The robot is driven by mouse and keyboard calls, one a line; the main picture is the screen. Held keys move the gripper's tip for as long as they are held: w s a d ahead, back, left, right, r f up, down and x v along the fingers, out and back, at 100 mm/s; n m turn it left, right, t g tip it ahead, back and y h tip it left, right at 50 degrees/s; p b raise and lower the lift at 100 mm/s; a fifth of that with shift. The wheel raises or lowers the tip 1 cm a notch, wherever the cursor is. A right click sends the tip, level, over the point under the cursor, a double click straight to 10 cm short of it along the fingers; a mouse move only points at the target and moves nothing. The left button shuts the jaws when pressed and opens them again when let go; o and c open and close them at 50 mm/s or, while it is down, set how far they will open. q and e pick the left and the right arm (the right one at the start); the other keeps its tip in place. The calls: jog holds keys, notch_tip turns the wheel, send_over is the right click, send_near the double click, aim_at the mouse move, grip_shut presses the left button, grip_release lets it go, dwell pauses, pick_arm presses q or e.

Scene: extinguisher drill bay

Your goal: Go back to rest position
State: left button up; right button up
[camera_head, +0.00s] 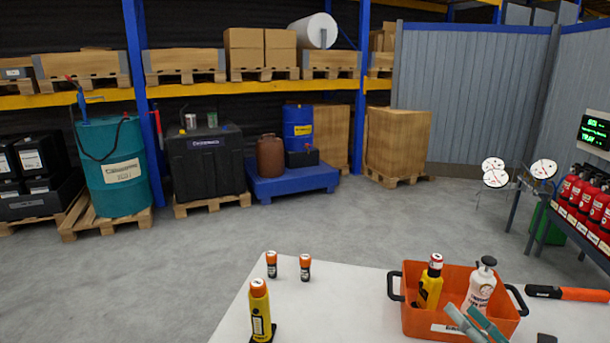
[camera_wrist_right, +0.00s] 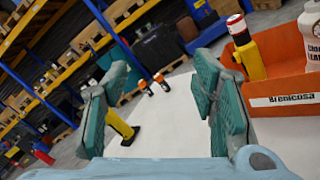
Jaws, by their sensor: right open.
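My right gripper (camera_head: 474,325) shows at the lower right of the head view, in front of the orange tray (camera_head: 420,323). In the right wrist view its two teal finger pads (camera_wrist_right: 157,112) stand apart with nothing between them. A yellow bottle with a red and white cap (camera_head: 430,283) and a white bottle with a dark top (camera_head: 481,288) stand in the tray. A yellow flashlight-like item with an orange cap (camera_head: 260,312) stands upright on the white table (camera_head: 340,310). My left gripper is in neither view.
Two small black-and-orange canisters (camera_head: 272,264) (camera_head: 305,267) stand near the table's far edge. An orange-and-black tool (camera_head: 567,293) lies right of the tray. Red extinguishers (camera_head: 583,195) stand on a rack at the right. The table's middle is clear, with open floor (camera_head: 230,230) beyond.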

jog(key=s+d+m+t+h, duration=0.1)
jog(key=s+d+m+h, duration=0.15)
jog(key=m+h, duration=0.45)
jog(key=s+d+m+t+h, duration=0.15)
jog(key=s+m+h, duration=0.25)
jog(key=m, duration=0.7)
jog(key=s+d+f+m+g+h, duration=0.25)
jog(key=s+f+m+g, duration=0.35)
jog(key=f+m+g, duration=0.3)
jog(key=s+a+f+m+g+y, duration=0.4)
jog(key=s+a+f+g+y, duration=0.35)
jog(key=s+a+f, duration=0.75)
jog(key=s+d+f+g, duration=0.1)
jog(key=s+d+f, duration=0.1)
jog(key=f, duration=0.8)
jog(key=s+d+f+g, duration=0.1)
jog(key=s+f, duration=0.1)
jog(key=f, duration=0.7)
jog(key=s+d+f, duration=0.1)
jog(key=s+f, duration=1.1)
jog(key=s, duration=0.1)
jog(key=shift+m+g, duration=0.3)
jog(key=shift+m, duration=0.1)
